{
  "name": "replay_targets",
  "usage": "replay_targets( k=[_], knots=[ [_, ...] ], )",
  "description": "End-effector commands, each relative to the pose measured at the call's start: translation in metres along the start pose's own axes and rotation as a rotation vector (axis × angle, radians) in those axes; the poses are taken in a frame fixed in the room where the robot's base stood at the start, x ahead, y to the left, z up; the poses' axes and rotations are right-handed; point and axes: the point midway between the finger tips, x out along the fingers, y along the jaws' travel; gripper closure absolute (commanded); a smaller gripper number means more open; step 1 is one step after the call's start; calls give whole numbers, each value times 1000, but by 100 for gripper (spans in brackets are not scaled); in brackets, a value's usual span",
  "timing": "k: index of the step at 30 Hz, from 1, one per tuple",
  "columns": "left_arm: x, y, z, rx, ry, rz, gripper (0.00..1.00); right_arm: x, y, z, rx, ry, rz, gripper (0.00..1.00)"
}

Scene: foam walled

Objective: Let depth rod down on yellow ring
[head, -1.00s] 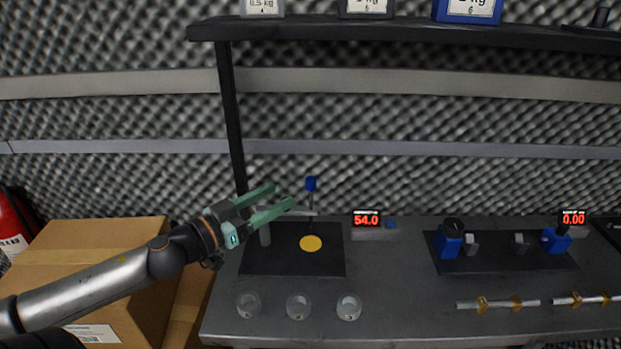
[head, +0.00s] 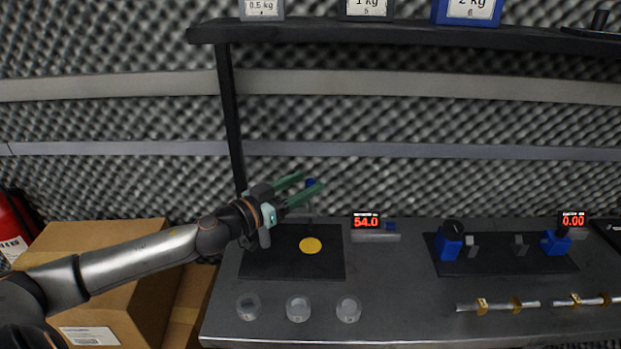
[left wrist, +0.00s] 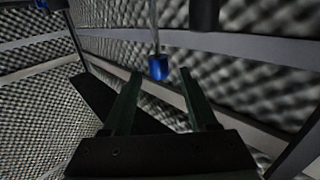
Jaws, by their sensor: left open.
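The depth rod shows as a blue knob (head: 311,183) on a thin grey stem, above a dark plate (head: 270,262) on the bench. My left gripper (head: 313,180) is open, with its green fingers at the blue knob. In the left wrist view the blue knob (left wrist: 158,67) lies between the two fingertips, with a gap on each side, and the pale rod runs up from it. A flat yellow disc (head: 311,245), likely the yellow ring, lies on the dark plate below; I cannot make out a hole. My right gripper is not in view.
Several clear round cups (head: 298,308) stand along the bench front. A red display (head: 366,220) reads 54.0. Blue clamps on another dark plate (head: 500,255) and bars with gold rings (head: 497,305) are at right. A shelf (head: 400,36) with weights hangs above; a cardboard box (head: 95,255) is at left.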

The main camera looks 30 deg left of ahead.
Motion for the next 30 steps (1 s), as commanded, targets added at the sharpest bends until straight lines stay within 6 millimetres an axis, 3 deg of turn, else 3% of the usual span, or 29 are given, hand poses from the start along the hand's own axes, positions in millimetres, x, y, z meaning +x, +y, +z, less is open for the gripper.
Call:
replay_targets(
  k=[9, 21, 30],
  knots=[
    [20, 0, -1, -2, 1, -1, 41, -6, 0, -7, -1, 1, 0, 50],
    [23, 0, 0, -1, 0, 1, 41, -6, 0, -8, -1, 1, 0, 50],
    [22, 0, 0, -1, 0, 0, 74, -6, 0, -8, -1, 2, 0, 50]
  ],
)
